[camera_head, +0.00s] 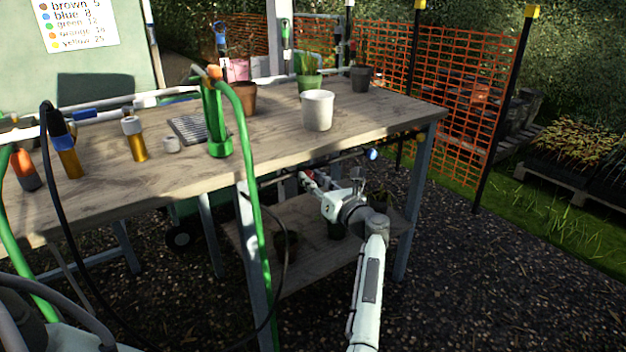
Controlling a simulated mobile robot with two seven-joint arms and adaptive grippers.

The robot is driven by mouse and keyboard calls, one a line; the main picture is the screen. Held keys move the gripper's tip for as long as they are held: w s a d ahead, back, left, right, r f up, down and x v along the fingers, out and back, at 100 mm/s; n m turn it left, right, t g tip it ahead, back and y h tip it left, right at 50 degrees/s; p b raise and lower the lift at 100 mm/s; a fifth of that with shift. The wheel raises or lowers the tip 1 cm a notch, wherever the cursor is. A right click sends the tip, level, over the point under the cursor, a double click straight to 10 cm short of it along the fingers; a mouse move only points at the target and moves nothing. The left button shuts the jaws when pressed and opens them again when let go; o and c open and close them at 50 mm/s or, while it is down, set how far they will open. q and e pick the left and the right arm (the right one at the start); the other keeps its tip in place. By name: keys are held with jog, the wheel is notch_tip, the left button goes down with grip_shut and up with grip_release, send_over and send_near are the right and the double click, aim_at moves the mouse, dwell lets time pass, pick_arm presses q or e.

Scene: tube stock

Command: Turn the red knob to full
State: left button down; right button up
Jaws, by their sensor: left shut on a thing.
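The red knob (303,175) shows as a small red patch under the front edge of the bench. It is partly covered by my gripper, so its turn position cannot be read. My left gripper (312,182) is shut on it, with its white hand just below and right of it and the arm coming up from the bottom of the view. A blue knob (372,154) sits further right under the bench edge, apart from the gripper. My right gripper is out of view.
The wooden bench (270,145) carries a white pot (318,110), a green holder (219,145) and orange tubes. A green hose (253,190) and a black cable (52,190) hang down in front. The lower shelf (310,265) holds dark pots. Gravel lies clear at right.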

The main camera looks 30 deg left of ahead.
pick_arm(q)
jog(key=shift+m, duration=0.4)
jog(key=m, duration=0.6)
jog(key=shift+w+m, duration=0.1)
jog(key=shift+m, duration=0.2)
jog(key=m, duration=0.3)
jog(key=shift+r+g, duration=0.1)
jog(key=shift+g, duration=0.2)
jog(key=m, duration=0.7)
jog(key=shift+w+g, duration=0.1)
jog(key=shift+g, duration=0.2)
jog(key=m, duration=0.3)
jog(key=shift+m, duration=0.4)
jog(key=m, duration=0.6)
jog(key=shift+g, duration=0.3)
jog(key=shift+m, duration=0.4)
